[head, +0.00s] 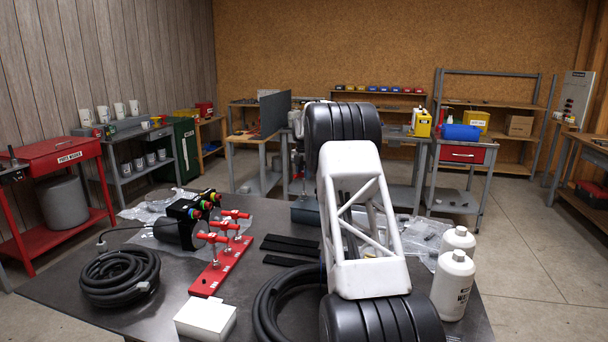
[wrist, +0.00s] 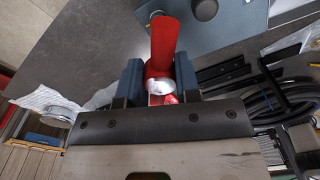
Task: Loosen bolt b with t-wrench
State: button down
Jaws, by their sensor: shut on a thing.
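My gripper (wrist: 158,82) shows in the wrist view with its two blue-grey fingers closed on a red handle, which I take to be the t-wrench (wrist: 162,42). The handle stretches away from the fingers toward a blue-grey plate (wrist: 230,22). A small round metal piece shows at the handle's far end; I cannot tell whether it is bolt b. In the head view my white and black arm hides the gripper and the held wrench. Part of a blue-grey block (head: 305,212) shows left of the arm.
A red rack (head: 212,277) with several red T-handled tools stands on the dark table. Left of it are a black motor unit (head: 172,232) and a coiled hose (head: 118,278). A white box (head: 205,318) lies in front. White bottles (head: 453,285) stand right of my arm.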

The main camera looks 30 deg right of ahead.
jog(key=shift+r, duration=1)
jog(key=shift+r, duration=1.95)
